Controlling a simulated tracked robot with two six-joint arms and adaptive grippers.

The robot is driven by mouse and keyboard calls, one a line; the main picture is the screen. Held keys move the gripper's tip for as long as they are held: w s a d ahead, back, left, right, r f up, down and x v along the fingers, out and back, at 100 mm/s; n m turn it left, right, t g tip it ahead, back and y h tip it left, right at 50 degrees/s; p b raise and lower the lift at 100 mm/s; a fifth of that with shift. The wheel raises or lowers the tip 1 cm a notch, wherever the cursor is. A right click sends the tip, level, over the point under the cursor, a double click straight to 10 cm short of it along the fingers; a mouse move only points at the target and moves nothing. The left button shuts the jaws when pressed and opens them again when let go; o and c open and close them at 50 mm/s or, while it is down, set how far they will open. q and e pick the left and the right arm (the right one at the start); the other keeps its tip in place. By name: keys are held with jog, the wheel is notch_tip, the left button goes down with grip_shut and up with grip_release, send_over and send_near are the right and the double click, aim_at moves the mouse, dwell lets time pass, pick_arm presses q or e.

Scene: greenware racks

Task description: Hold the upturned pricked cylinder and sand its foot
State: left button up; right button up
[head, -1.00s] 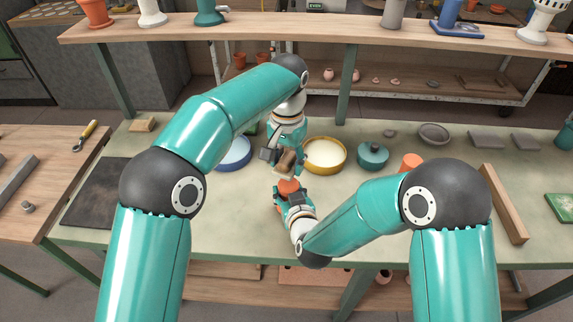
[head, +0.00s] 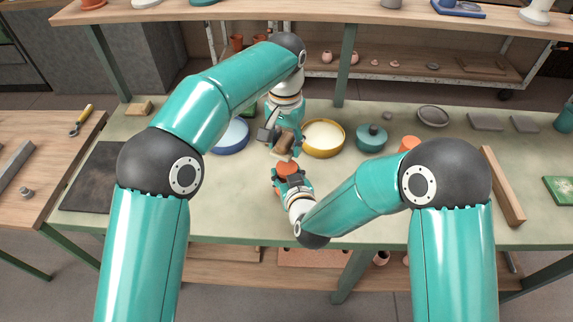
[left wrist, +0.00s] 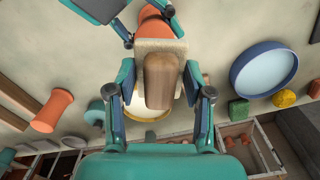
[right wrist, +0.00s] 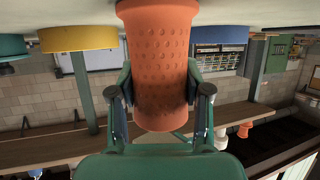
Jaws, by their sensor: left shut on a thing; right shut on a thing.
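The pricked cylinder (head: 288,168) is orange clay with rows of small pits, clear in the right wrist view (right wrist: 158,60). My right gripper (head: 287,180) is shut around its side and holds it over the bench. A sanding block (head: 285,148) with a brown wooden grip and a pale pad shows in the left wrist view (left wrist: 161,80). My left gripper (head: 281,138) is shut on it, directly beyond the cylinder. The pad's edge overlaps the cylinder's end (left wrist: 155,22) in the left wrist view. I cannot tell whether they touch. The cylinder's foot is mostly hidden.
A blue basin (head: 229,150) stands left of my left gripper, a yellow basin (head: 342,140) right of it. The bench (head: 235,205) is clear in front.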

jog(key=shift+r, duration=0.1)
dwell(0.3)
pick_arm(q)
jog(key=shift+f+b, duration=0.3)
dwell(0.3)
pick_arm(e)
jog(key=o, duration=1.4)
pick_arm(q)
jog(key=shift+f+b, duration=0.85)
jog(key=shift+b, duration=0.05)
pick_arm(e)
jog(key=shift+v, duration=4.4)
